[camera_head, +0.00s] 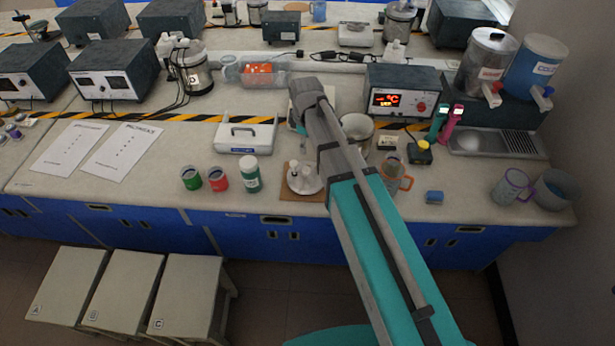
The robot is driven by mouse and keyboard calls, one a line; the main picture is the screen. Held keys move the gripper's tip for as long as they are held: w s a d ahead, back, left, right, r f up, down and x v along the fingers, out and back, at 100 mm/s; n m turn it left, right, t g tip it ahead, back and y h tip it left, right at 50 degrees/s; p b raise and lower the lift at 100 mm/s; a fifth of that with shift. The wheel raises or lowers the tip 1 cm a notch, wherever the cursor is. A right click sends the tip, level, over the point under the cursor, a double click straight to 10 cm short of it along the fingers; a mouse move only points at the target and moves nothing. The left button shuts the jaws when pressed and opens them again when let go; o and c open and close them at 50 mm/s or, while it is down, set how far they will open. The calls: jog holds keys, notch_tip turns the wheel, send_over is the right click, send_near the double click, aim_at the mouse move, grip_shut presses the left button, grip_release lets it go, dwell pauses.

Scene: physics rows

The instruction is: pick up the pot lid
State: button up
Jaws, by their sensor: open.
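A pale round lid-like piece with a raised top (304,179), which seems to be the pot lid, lies on a small brown board (287,195) near the front edge of the bench. It is small and its details are hard to tell. A metal pot (357,128) stands behind it to the right, partly hidden by my arm. My arm reaches from the lower right up over the bench, passing just right of the lid. I cannot make out my gripper's fingers; the lid appears untouched.
An orange-handled mug (395,178) and a blue block (434,197) are to the right. Stools (186,292) stand in front.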

aim_at(306, 169)
jog(key=shift+f, duration=0.15)
notch_tip(306, 169, down, 8)
jog(key=b, duration=0.8)
jog(key=shift+f+b, duration=0.2)
jog(key=shift+b, duration=0.15)
dwell(0.5)
jog(key=shift+d+f+b, duration=0.1)
jog(key=shift+f+b, duration=2.5)
grip_shut()
